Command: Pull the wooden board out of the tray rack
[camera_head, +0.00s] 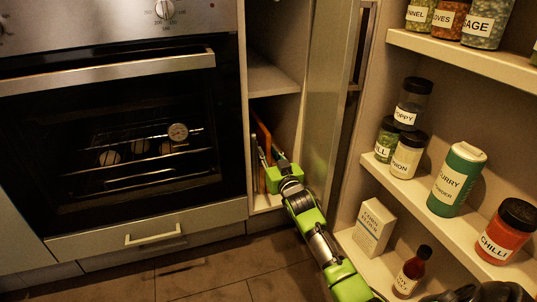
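The wooden board (263,134) is a thin, orange-brown panel standing upright on edge in the low, narrow cabinet beside the oven. My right gripper (267,154), green with grey fingers, is at the cabinet opening, at the board's near edge. Its fingers reach inward around the board's edge. Whether they press on the board is too small to tell. The gripper hides part of the board. The tray rack's dividers are hard to make out in the dark cabinet. My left gripper is out of view.
Farther right, shelves hold spice jars, including a curry jar (455,182), a small box (373,229) and a sauce bottle (411,272). The oven (120,130) is left. The tiled floor in front is clear.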

